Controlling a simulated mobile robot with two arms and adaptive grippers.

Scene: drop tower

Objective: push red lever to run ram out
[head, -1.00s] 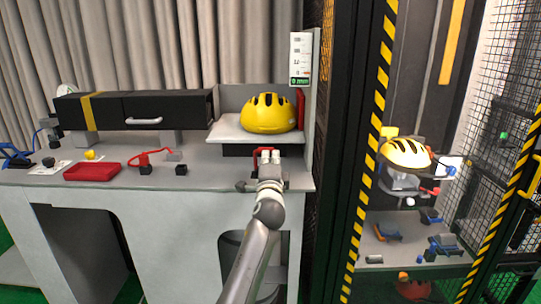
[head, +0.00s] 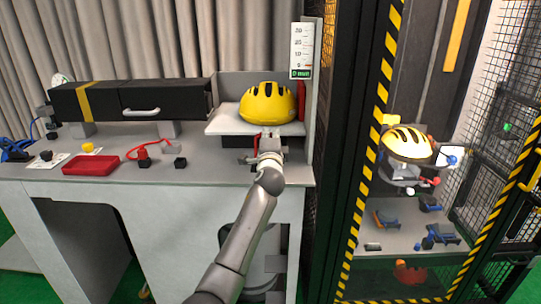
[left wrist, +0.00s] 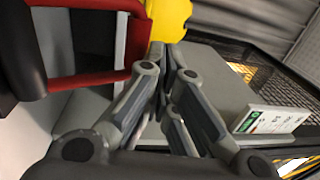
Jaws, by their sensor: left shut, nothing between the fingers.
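The red lever (head: 257,142) stands on the bench in front of the white shelf, partly hidden behind my left gripper (head: 269,134). In the left wrist view a red bar (left wrist: 90,82) with a black bar (left wrist: 22,50) shows at the left. My left gripper (left wrist: 167,50) is shut and empty, with its fingertips to the right of the red bar. I cannot tell whether they touch it. A yellow helmet (head: 267,103) rests on the white shelf just behind. A red pad (head: 301,103) shows at the helmet's right. I cannot pick out the ram surely.
A gauge (head: 301,50) with a green 0 mm label is on the right panel. A long black box (head: 130,99) with a yellow band lies left. A red tray (head: 90,165) is on the bench. A striped, meshed tower (head: 372,140) with another helmet (head: 406,144) stands right.

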